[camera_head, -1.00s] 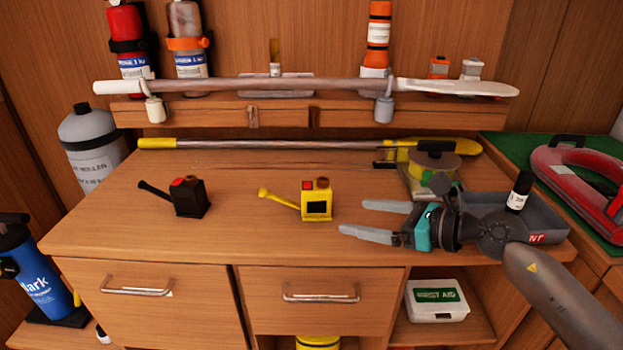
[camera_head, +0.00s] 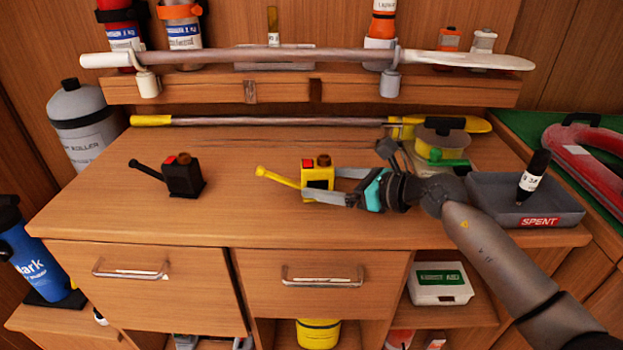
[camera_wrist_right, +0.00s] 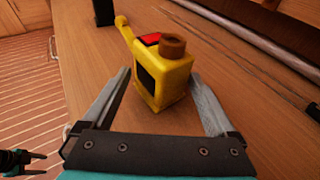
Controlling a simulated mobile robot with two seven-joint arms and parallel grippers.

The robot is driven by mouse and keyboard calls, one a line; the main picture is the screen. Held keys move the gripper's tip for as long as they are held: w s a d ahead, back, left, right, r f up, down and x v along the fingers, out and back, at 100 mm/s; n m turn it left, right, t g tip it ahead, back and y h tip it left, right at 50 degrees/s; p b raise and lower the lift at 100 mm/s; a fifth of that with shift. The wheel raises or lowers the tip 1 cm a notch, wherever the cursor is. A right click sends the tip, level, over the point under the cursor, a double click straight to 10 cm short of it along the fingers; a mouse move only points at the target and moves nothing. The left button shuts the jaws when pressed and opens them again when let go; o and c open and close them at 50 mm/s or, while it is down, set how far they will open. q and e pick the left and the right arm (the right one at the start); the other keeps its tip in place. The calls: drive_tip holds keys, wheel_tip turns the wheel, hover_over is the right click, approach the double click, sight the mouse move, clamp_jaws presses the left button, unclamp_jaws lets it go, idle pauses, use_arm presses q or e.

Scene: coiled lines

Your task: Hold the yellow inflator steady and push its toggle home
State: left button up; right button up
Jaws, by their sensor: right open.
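The yellow inflator (camera_head: 319,174) stands upright on the wooden bench top. Its yellow toggle (camera_head: 277,177) sticks out to the left, angled upward, with a round knob at its end. In the right wrist view the inflator (camera_wrist_right: 162,75) shows a red patch and a brown cap on top, with the toggle (camera_wrist_right: 124,30) pointing away. My right gripper (camera_head: 322,184) is open, its two grey fingers reaching to either side of the inflator's body. In the right wrist view the gripper (camera_wrist_right: 165,95) shows gaps beside the body. My left gripper is not visible in the head view.
A black inflator (camera_head: 184,176) with a black lever stands to the left on the bench. A grey tray marked SPENT (camera_head: 545,205) holds a dark bottle (camera_head: 533,176) at right. A yellow-ended pole (camera_head: 270,121) lies along the back. The bench between the inflators is clear.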

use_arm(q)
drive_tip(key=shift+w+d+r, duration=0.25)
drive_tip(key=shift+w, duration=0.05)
use_arm(e)
drive_tip(key=shift+x, duration=0.75)
drive_tip(key=c, duration=0.8)
drive_tip(key=shift+o, duration=0.2)
